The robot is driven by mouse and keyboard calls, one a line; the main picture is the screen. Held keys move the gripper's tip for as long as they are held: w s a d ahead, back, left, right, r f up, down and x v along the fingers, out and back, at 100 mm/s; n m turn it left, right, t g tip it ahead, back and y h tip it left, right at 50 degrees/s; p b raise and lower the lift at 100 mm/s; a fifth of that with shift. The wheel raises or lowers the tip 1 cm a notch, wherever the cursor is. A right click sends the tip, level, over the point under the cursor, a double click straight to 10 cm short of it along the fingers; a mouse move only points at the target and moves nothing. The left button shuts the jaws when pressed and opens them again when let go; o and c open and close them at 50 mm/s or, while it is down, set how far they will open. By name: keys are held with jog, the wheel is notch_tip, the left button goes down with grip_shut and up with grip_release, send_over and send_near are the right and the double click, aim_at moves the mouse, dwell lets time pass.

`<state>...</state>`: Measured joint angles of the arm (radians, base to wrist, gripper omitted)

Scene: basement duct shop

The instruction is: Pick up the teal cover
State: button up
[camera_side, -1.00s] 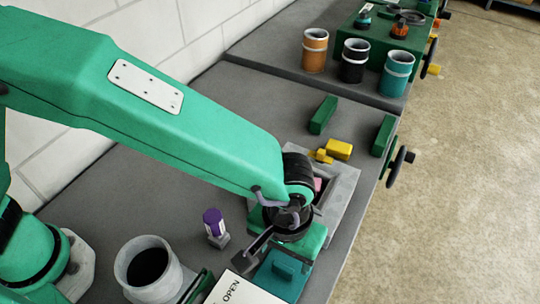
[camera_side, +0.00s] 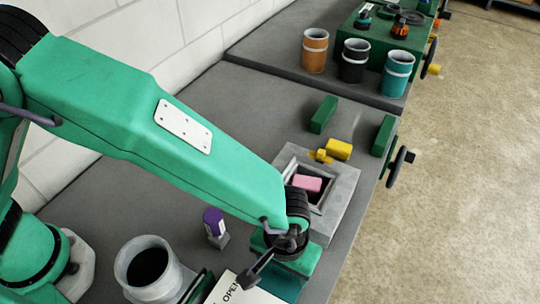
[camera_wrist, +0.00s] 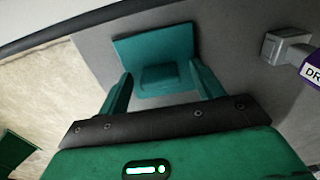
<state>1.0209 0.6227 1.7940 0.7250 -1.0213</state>
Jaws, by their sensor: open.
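The teal cover (camera_wrist: 155,45) is a flat square plate with a raised block-shaped handle (camera_wrist: 158,78). It lies on the grey bench. In the wrist view my gripper (camera_wrist: 160,72) is open, with one finger on each side of the handle and nothing held. In the side view my gripper (camera_side: 285,265) is above the cover (camera_side: 284,288) and hides most of it. I cannot tell how high the fingertips are above the plate.
A grey box (camera_side: 342,192) with a square opening holds a pink block (camera_side: 308,184). A purple-topped post (camera_side: 214,222), a grey cup (camera_side: 146,265) and a white "OPEN" card (camera_side: 238,292) are nearby. Yellow blocks (camera_side: 338,149) and green bars (camera_side: 322,114) lie farther back.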

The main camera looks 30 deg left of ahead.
dwell(0.4)
jog(key=c, duration=1.1)
jog(key=shift+r, duration=0.15)
notch_tip(320, 180, up, 10)
jog(key=shift+f, duration=0.1)
